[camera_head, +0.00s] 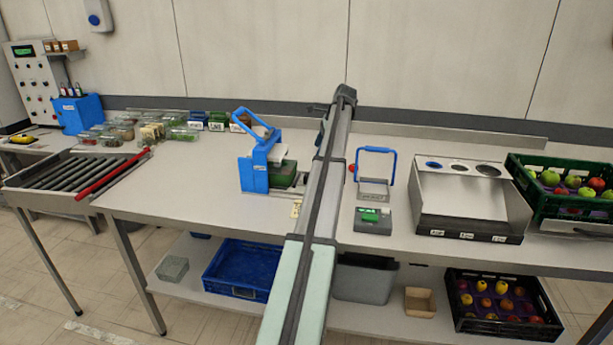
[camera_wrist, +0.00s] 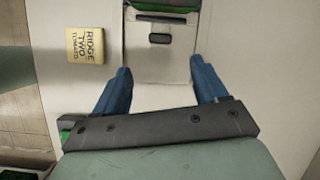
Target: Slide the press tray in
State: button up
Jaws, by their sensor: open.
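The blue press (camera_head: 254,172) stands on the bench, left of my arm, with its lever raised. A green block or pack sits under its pressing plate. The press tray's pale front edge shows partly beside my arm; the rest is hidden. In the wrist view, a pale grey plate, apparently the press tray (camera_wrist: 178,48), has a dark slot and small dark tab, with green at the top edge. My gripper (camera_wrist: 160,66) is open, its blue fingers apart and empty, just short of the tab. In the head view my arm hides it.
A yellow label card (camera_wrist: 86,45) reading "RIDGE TWO TOMATO" lies left of the fingers. A scale (camera_head: 373,220) and blue-handled frame (camera_head: 375,188) stand right of my arm. A sorting box (camera_head: 468,205) and green fruit crate (camera_head: 535,193) are farther right. The bench's left middle is clear.

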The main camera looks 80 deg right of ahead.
aim_at(307, 174)
jog(key=w+f+m, duration=0.1)
jog(key=f, duration=0.3)
jog(key=w+f+m, duration=0.1)
jog(key=w+f, duration=0.1)
jog(key=f, duration=0.2)
jog(key=w+f+m, duration=0.1)
jog(key=w+f, duration=0.1)
jog(key=f, duration=0.2)
jog(key=shift+w+f, duration=0.15)
jog(key=shift+f, duration=0.25)
jog(key=shift+c, duration=0.3)
grip_shut()
jog(key=shift+w, duration=2.2)
